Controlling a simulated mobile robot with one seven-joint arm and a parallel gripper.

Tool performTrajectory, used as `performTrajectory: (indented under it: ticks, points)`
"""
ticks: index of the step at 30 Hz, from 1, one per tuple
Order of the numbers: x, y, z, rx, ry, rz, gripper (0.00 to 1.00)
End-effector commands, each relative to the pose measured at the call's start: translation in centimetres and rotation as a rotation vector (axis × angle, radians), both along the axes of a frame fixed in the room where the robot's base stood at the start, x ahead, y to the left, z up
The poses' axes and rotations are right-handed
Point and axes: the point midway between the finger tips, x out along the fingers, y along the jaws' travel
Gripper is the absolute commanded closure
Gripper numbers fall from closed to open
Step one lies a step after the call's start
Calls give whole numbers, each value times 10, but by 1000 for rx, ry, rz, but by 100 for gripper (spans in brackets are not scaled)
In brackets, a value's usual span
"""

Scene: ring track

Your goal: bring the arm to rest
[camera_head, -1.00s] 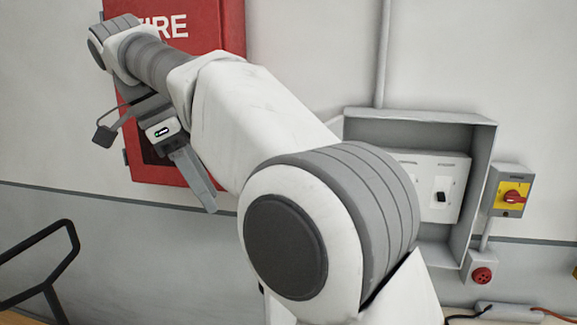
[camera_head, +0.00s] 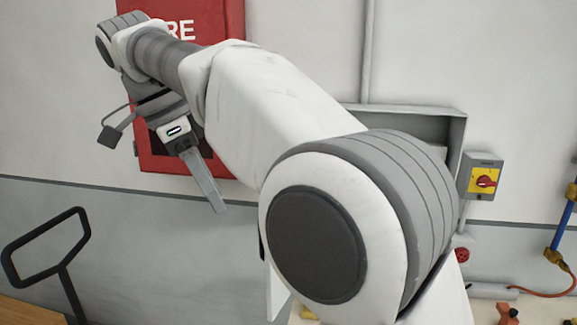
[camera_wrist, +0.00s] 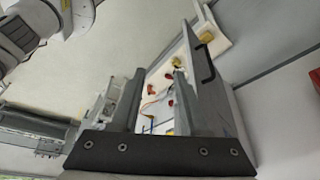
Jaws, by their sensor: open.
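My arm stretches across the head view from the lower right to the upper left. My gripper hangs from its far end; one grey finger (camera_head: 203,181) shows there, pointing down and to the right, in front of the red fire cabinet (camera_head: 222,20). In the wrist view my gripper (camera_wrist: 160,80) has its two grey fingers wide apart with nothing held between them. The wrist view looks past the fingers at a pale surface with red and yellow items, small and hard to make out.
A grey electrical box (camera_head: 455,125) stands on the wall behind my arm, partly hidden. A yellow switch with a red knob (camera_head: 485,181) is right of it. A black handle (camera_head: 45,245) stands at lower left. Tools lie at lower right. Bare wall separates handle and arm.

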Motion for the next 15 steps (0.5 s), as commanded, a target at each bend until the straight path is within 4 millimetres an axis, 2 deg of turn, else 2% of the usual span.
performTrajectory:
  ticks: [1, 8, 15]
  points:
    - [-1, -15, -3, 7, 7, 41, 55]
    - [-11, -76, -21, 41, 46, 305, 55]
    - [-41, -146, -60, 70, 54, 603, 55]
